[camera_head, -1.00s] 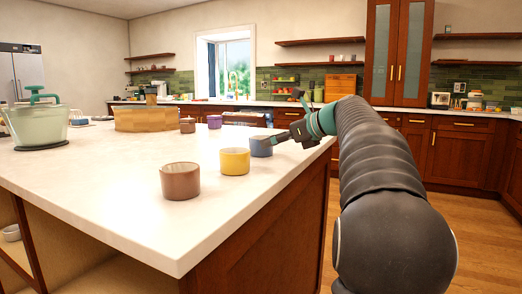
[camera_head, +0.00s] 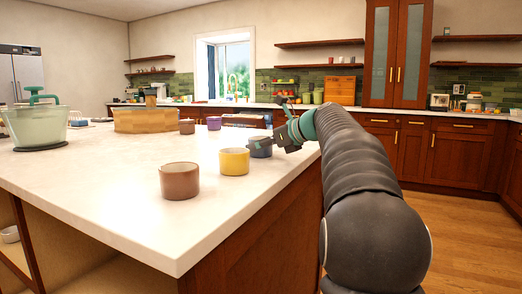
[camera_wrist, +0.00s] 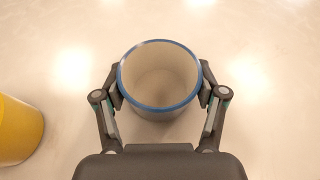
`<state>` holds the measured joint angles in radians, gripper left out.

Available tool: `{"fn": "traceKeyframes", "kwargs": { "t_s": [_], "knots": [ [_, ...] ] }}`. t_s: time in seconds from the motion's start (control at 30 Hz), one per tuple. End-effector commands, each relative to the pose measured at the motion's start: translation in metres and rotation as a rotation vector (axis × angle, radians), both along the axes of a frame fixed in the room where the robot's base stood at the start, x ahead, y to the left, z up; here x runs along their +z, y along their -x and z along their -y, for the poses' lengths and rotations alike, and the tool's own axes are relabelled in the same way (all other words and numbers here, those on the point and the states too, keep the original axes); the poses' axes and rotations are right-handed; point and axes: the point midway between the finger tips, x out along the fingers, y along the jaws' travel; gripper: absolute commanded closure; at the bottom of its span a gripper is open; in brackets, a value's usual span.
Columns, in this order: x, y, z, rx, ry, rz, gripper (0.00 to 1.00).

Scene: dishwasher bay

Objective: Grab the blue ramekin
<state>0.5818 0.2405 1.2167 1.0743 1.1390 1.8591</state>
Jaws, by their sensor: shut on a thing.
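The blue ramekin (camera_head: 260,148) stands upright on the white counter, partly hidden by my gripper in the head view. In the wrist view the ramekin (camera_wrist: 160,80) shows its blue rim and pale, empty inside. My gripper (camera_head: 274,143) reaches it from the right. In the wrist view my gripper (camera_wrist: 161,90) has one finger on each side of the ramekin, and it is shut on it. I cannot tell any gap between the ramekin's base and the counter.
A yellow ramekin (camera_head: 234,161) stands close to the left, and a brown ramekin (camera_head: 179,181) nearer. Another brown cup (camera_head: 187,126) and a purple cup (camera_head: 214,123) stand farther back.

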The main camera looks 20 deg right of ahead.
Motion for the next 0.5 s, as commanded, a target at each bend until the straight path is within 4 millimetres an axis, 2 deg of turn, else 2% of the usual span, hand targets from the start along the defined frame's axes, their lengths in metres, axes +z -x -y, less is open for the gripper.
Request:
{"fn": "traceKeyframes", "kwargs": {
  "t_s": [0.27, 0.5],
  "knots": [
    [0.002, 0.0, 0.0, 0.0, 0.001, 0.0, 0.7],
    [0.021, 0.0, 0.0, 0.0, 0.002, 0.002, 0.7]
  ]
}}
